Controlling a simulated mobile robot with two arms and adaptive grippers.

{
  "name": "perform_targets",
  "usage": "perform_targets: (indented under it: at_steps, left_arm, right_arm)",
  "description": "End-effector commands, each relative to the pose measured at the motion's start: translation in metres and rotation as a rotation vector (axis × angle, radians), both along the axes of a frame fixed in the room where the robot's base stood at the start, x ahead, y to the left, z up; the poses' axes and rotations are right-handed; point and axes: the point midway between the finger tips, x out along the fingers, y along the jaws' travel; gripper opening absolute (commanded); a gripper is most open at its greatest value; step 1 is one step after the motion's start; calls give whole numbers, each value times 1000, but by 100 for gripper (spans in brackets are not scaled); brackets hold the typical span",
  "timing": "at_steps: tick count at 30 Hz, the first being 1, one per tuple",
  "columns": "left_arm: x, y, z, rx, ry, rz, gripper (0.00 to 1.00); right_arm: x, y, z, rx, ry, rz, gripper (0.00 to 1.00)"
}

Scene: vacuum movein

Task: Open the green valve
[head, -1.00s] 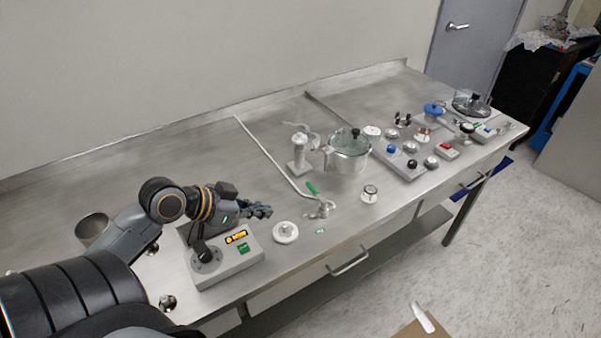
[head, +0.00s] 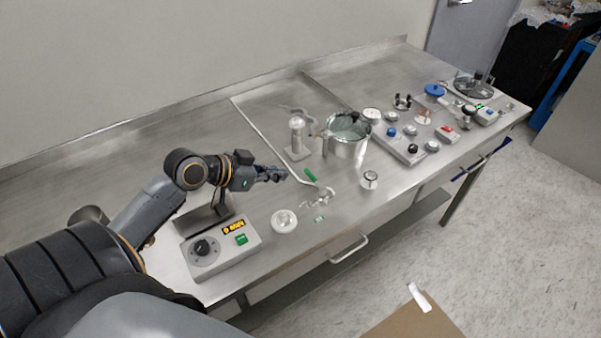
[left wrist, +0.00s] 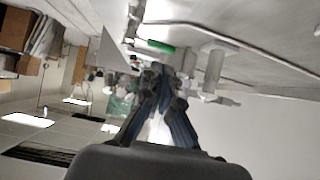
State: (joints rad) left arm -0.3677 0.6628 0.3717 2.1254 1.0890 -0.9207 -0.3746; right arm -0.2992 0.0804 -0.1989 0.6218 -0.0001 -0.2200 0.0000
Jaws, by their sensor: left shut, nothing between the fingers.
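The green valve handle (head: 310,174) is a short green lever on a small metal valve with a pipe, standing on the steel bench. It also shows in the left wrist view (left wrist: 160,46), past the fingertips. My left gripper (head: 284,174) is shut and empty, a little to the left of the green handle in the head view. The fingers also show in the left wrist view (left wrist: 162,78), close together. I cannot tell for sure whether the fingertips touch the valve, but they look apart from it. My right gripper is not in view.
A grey control box with a knob (head: 222,250) sits below my left arm. A white round part (head: 284,221) lies near the bench front. A white-topped post (head: 297,140) and a metal pot (head: 346,146) stand behind and right of the valve. Several gauges and buttons fill the right side.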

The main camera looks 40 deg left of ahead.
Motion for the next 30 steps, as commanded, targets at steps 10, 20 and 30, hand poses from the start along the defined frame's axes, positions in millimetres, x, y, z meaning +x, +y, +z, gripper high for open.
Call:
perform_targets:
  at_steps: [10, 20, 30]
  left_arm:
    - [50, -21, -33, -2, -1, 1, 0]
    - [62, -26, -45, 2, 0, 0, 0]
    - [61, -26, -45, 1, 1, -4, 0]
  right_arm:
    - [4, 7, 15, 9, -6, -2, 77]
    - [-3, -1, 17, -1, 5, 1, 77]
    - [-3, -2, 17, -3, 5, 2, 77]
